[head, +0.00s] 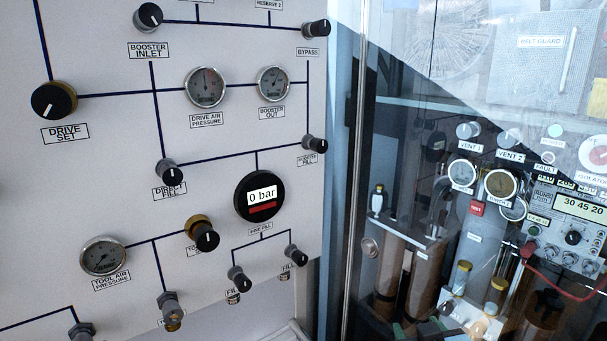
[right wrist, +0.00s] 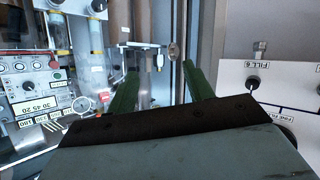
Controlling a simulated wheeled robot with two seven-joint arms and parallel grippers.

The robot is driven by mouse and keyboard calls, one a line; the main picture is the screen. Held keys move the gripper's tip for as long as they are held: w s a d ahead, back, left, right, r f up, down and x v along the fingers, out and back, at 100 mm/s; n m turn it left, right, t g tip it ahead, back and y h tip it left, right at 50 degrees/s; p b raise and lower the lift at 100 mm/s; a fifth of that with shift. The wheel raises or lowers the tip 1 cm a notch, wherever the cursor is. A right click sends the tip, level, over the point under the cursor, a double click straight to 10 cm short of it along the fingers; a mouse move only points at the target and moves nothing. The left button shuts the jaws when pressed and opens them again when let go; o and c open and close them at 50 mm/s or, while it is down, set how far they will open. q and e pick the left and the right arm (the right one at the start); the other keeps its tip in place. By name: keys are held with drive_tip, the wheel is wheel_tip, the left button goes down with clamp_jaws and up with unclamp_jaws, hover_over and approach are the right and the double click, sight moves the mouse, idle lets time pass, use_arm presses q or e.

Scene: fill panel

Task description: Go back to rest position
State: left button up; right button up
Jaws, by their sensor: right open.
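My right gripper (right wrist: 160,72) shows in the right wrist view as two green fingers spread apart. Nothing is between them, and it is open and empty. Behind the fingers are a glass door and a metal frame edge. My left gripper is in neither view.
A white fill panel (head: 110,200) with knobs, gauges and a display reading 0 bar (head: 261,196) fills the left of the head view. A glass-fronted cabinet with a metal door edge (head: 360,150) stands to the right. Inside are brown cylinders (head: 425,275) and a control unit (head: 565,225).

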drive_tip(key=s+d+f+g+y, duration=0.1)
drive_tip(key=s+f+g, duration=0.5)
drive_tip(key=s, duration=0.7)
drive_tip(key=s+d+f+g, duration=0.1)
drive_tip(key=s+f+g, duration=0.3)
drive_tip(key=s+f, duration=0.6)
drive_tip(key=s+f+g, duration=0.1)
drive_tip(key=s+f, duration=0.2)
drive_tip(key=f, duration=0.9)
drive_tip(key=s+f, duration=0.3)
drive_tip(key=f, duration=1)
drive_tip(key=s+d+f+n+g, duration=0.1)
drive_tip(key=s+d+f, duration=0.1)
drive_tip(key=s+f, duration=1)
drive_tip(key=s, duration=0.3)
drive_tip(key=shift+d+f, duration=0.25)
drive_tip(key=shift+f, duration=0.15)
